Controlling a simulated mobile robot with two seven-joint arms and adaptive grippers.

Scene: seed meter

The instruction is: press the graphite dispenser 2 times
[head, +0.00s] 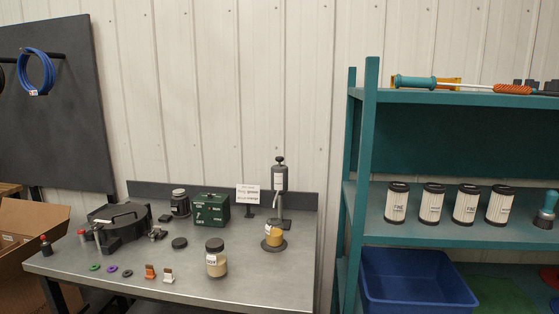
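The graphite dispenser (280,179) is a dark grey bottle with a black pump knob on top. It is held upright on a stand at the back right of the metal workbench (190,282). A yellowish container with a white label (273,236) stands on a dark round base in front of the dispenser. A small white sign (248,193) stands to its left; its text is too small to read fully. Neither of my grippers is in view.
A green box (211,209), a dark jar (180,203), a labelled jar (216,261) and a black round housing (121,227) stand on the bench. Small rings and clips lie near its front edge. A teal shelf (368,180) with several white canisters stands at right.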

